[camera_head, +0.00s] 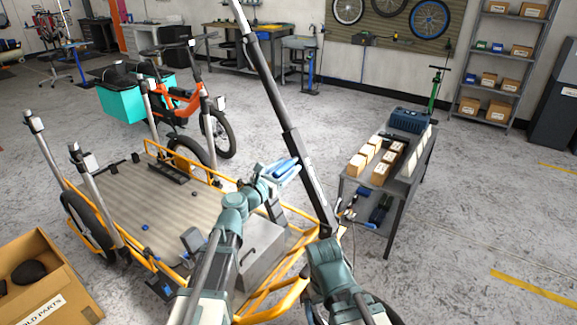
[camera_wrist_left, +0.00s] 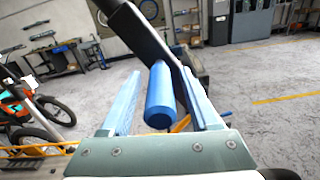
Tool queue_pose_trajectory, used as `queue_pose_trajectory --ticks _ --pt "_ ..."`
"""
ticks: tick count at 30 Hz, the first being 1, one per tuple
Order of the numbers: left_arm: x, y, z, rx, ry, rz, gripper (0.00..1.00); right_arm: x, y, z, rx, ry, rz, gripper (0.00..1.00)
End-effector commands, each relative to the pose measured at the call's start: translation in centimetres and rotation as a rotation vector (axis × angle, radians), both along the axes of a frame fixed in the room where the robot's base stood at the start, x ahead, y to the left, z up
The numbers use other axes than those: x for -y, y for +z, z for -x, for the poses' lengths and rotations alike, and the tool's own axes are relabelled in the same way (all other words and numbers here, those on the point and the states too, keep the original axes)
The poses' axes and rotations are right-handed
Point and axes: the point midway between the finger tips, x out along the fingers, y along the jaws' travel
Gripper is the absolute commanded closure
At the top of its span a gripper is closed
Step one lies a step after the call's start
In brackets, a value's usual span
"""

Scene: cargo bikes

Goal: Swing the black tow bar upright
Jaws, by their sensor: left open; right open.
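The black tow bar (camera_head: 287,125) rises steeply from the front of the yellow cargo bike frame and leans to the left in the head view. Its top runs out of the picture and has a pale section. My left gripper (camera_head: 286,169) is beside its middle. In the left wrist view, a blue cylindrical grip (camera_wrist_left: 161,95) stands between the open fingers of my left gripper (camera_wrist_left: 166,100), and the tow bar (camera_wrist_left: 140,32) slants behind it. I see no closed hold on it. My right arm is low at the bar's foot; its fingers cannot be made out.
The cargo bike's flat deck (camera_head: 150,200) has upright posts at its corners. A tool cart (camera_head: 410,165) with small boxes stands close on the right. A parts carton (camera_head: 40,285) is at lower left. An orange bike (camera_head: 185,102) stands behind. The floor at right is clear.

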Motion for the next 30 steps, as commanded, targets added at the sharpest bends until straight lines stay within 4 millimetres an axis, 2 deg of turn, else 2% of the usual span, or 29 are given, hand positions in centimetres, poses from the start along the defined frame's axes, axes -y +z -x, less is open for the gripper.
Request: queue_pose_trajectory --ticks 5,15,25,30 --pt "0.59 0.00 -1.18 0.000 0.001 0.000 0.38 0.00 0.00 0.00 0.000 0.000 0.000 0.00" --pt "0.73 0.00 -1.28 0.000 0.001 0.000 0.38 0.00 0.00 0.00 0.000 0.000 0.000 0.00" --pt "0.72 0.00 -1.26 0.000 0.001 0.000 0.98 0.00 0.00 0.00 0.000 0.000 0.000 0.00" --pt "0.71 0.00 -1.27 0.000 0.001 0.000 1.00 0.00 0.00 0.00 0.000 0.000 0.000 0.00"
